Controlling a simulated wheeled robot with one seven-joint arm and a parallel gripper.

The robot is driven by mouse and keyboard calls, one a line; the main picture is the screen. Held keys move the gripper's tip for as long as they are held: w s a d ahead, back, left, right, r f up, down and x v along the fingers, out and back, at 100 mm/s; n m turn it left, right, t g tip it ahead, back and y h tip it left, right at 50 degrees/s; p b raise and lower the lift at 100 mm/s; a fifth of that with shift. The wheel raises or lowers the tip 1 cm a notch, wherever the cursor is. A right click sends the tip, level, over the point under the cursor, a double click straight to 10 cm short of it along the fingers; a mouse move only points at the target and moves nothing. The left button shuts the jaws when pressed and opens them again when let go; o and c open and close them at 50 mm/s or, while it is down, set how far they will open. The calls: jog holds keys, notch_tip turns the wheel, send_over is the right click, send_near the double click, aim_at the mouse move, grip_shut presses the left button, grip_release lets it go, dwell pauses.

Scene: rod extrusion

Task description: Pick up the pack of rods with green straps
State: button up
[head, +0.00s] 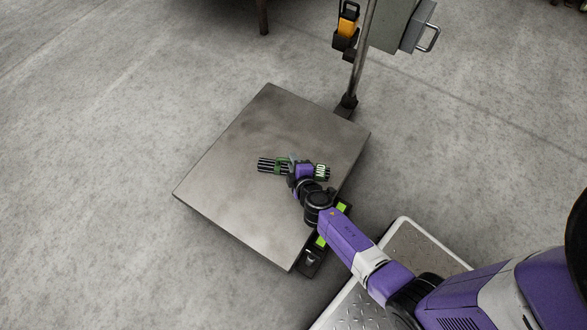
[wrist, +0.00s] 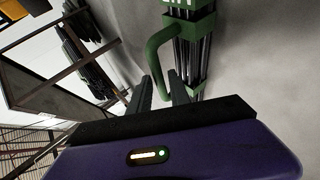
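The pack of dark rods with green straps (head: 276,166) lies across the metal platform (head: 245,145), near its right side, in the head view. A light label shows at its right end. In the wrist view the pack (wrist: 190,55) fills the upper middle, with a green handle (wrist: 160,48) curving out to its left. My gripper (head: 303,171) is at the middle of the pack. I cannot tell whether the pack is lifted clear of the platform.
A metal post (head: 359,60) with a grey box (head: 395,25) and an orange device (head: 347,25) stands behind the platform. Green-marked parts (head: 321,240) run along its right edge. The rest of the platform is bare. The wrist view shows several dark rod bundles (wrist: 80,35) on a rack.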

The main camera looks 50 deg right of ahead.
jog(key=shift+x, duration=0.75)
jog(key=shift+c, duration=0.4)
grip_shut()
jog(key=shift+w, duration=0.1)
dwell(0.4)
